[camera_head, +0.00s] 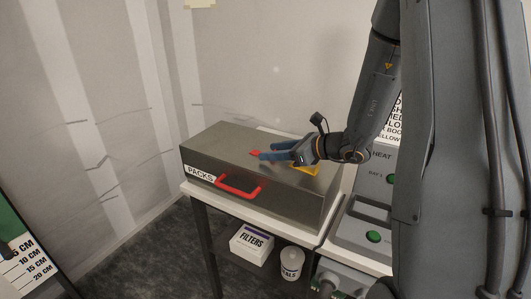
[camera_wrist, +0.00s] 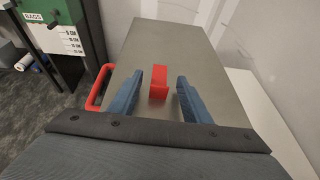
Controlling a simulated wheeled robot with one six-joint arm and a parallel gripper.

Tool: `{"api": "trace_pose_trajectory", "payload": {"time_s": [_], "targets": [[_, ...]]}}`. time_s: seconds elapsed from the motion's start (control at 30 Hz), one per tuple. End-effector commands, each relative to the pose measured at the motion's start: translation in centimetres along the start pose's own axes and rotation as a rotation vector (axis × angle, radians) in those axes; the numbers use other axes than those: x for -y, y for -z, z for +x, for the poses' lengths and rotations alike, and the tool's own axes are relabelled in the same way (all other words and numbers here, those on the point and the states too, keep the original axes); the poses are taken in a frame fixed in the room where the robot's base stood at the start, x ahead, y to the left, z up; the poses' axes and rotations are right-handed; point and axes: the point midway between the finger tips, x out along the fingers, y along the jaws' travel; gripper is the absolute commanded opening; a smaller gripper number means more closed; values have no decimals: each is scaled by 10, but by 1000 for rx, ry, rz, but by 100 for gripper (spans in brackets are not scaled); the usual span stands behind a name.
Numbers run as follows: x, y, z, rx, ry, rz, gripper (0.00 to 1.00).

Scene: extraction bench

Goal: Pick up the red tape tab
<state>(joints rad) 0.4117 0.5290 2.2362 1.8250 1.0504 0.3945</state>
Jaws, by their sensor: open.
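The red tape tab (camera_wrist: 158,82) lies on top of the grey metal box labelled PACKS (camera_wrist: 205,60). In the wrist view it is between and slightly beyond the two blue fingers of my gripper (camera_wrist: 156,90). The fingers are open, with a gap on either side of the tab. In the head view my gripper (camera_head: 262,155) reaches in from the right, low over the box lid (camera_head: 225,143). The tab (camera_head: 254,153) shows there as a small red patch at the fingertips. I cannot tell whether the fingers touch the lid.
A red handle (camera_head: 240,188) is on the box front. A yellow item (camera_head: 306,170) lies under my wrist on the lid. A FILTERS box (camera_head: 251,244) and a white tub (camera_head: 291,263) stand on the shelf below. The HEAT unit (camera_head: 372,215) is at right; the wall is behind.

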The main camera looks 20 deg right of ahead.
Motion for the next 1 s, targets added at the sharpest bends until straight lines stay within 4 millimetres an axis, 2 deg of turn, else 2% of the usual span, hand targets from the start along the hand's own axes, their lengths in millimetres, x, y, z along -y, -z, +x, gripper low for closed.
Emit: {"api": "trace_pose_trajectory", "payload": {"time_s": [0.27,0.53,0.83,1.0], "targets": [[0,0,4,0,0,1,44],[0,0,3,0,0,0,1],[0,-1,3,0,0,0,1],[0,-9,0,1,0,-2,1]]}}
